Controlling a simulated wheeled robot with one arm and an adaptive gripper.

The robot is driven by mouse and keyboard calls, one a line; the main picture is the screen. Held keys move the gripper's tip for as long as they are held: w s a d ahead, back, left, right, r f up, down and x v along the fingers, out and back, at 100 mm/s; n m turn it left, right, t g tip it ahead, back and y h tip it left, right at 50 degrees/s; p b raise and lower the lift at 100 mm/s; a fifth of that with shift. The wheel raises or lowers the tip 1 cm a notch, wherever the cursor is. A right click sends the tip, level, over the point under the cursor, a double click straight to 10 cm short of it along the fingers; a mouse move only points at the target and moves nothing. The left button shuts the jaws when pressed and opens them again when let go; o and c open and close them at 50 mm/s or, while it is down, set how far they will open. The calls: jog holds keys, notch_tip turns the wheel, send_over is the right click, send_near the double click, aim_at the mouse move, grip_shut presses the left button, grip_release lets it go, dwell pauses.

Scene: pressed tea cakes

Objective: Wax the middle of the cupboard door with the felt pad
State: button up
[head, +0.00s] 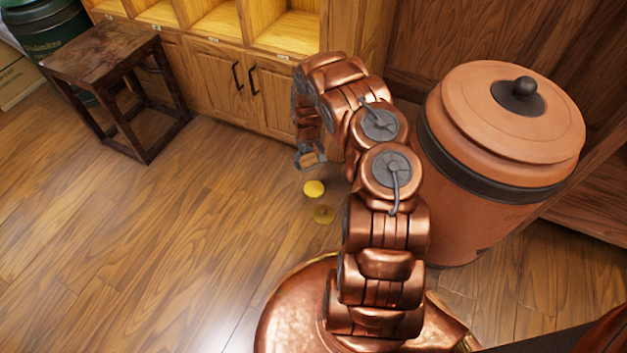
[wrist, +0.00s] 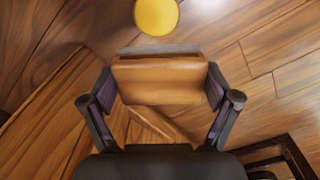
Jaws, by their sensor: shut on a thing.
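My gripper (head: 310,158) is shut on the felt pad (wrist: 158,82), a wooden block with a grey layer along its far edge. In the wrist view the pad sits between both fingers. In the head view it is small and mostly hidden by the fingers. The gripper is in the air in front of the cupboard, apart from its doors. A cupboard door (head: 274,97) of light wood with a dark handle is at the back, partly hidden by my arm. Another door (head: 208,78) is left of it. I cannot tell which door is meant.
A round yellow disc (head: 314,189) is below the gripper, and it also shows in the wrist view (wrist: 156,16). A large clay jar (head: 470,210) stands right, a dark wooden stool (head: 100,52) left.

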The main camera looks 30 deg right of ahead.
jog(key=b, duration=0.2)
send_near(314, 189)
jog(key=shift+d+f+b, duration=0.1)
jog(key=shift+f+b, duration=2.25)
jog(key=shift+f, duration=0.45)
jog(key=shift+f, duration=0.4)
dwell(0.4)
notch_tip(314, 189, up, 7)
jog(key=p, duration=0.6)
dwell(0.5)
jog(key=shift+r, duration=0.1)
